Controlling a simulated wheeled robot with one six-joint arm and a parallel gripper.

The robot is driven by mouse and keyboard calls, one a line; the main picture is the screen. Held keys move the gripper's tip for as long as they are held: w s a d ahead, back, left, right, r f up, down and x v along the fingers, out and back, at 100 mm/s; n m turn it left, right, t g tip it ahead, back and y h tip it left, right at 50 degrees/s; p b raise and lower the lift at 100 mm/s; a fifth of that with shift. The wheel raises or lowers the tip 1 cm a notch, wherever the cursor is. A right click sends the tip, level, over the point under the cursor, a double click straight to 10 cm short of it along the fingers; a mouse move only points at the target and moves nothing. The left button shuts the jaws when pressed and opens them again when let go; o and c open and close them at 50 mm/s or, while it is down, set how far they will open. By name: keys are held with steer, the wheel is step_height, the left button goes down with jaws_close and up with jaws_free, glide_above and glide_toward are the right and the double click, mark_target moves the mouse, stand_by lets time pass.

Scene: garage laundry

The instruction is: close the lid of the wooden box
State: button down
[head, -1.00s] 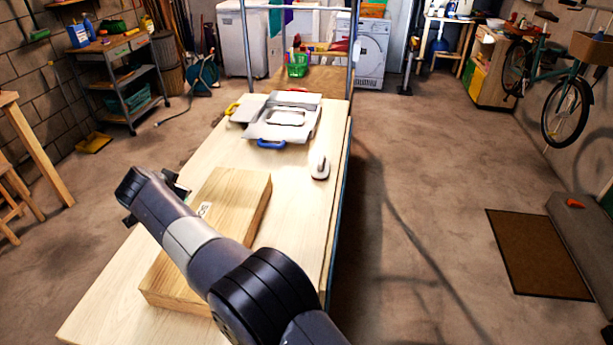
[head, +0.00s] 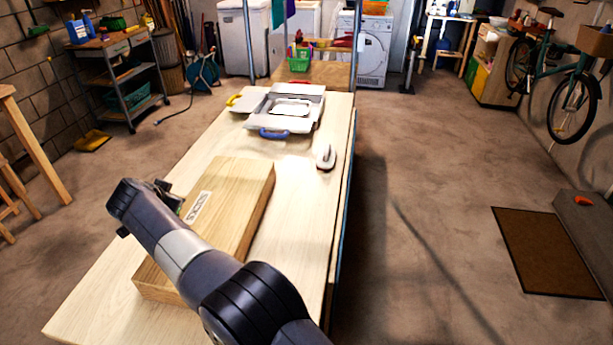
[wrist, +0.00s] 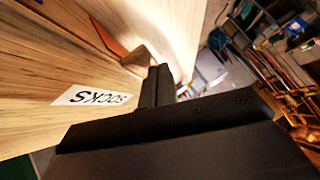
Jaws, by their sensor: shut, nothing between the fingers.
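The wooden box (head: 232,190) lies on the light wooden table, with a white SOCKS label on its top face. The lid looks flat on the box, and I see no gap in the head view; my arm hides part of the near side. The label (wrist: 92,97) and the wood grain also show close up in the wrist view. My gripper (head: 170,192) is shut and empty at the left edge of the box. In the wrist view the fingers (wrist: 157,84) are together beside the wood; I cannot tell whether they touch it.
The table (head: 297,220) has bare room right of the box. A white and black iron-like object (head: 325,157) stands farther back on it, near a grey-white panelled object (head: 283,112) with a blue handle. A tool cart (head: 118,75) stands left on the floor.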

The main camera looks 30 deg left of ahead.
steer(key=shift+s+f, duration=0.1)
steer(key=shift+f, duration=0.35)
steer(key=shift+s+d+r, duration=0.1)
steer(key=shift+s, duration=0.05)
steer(key=v, duration=0.3)
steer(key=b+v, duration=0.1)
steer(key=v, duration=0.3)
steer(key=b+v, duration=0.1)
steer(key=v, duration=0.2)
steer(key=shift+d+r, duration=0.1)
steer(key=shift+r, duration=0.5)
steer(key=shift+p+x, duration=0.9)
steer(key=shift+x, duration=4.35)
steer(key=shift+s+f, duration=0.1)
steer(key=shift+f, duration=0.05)
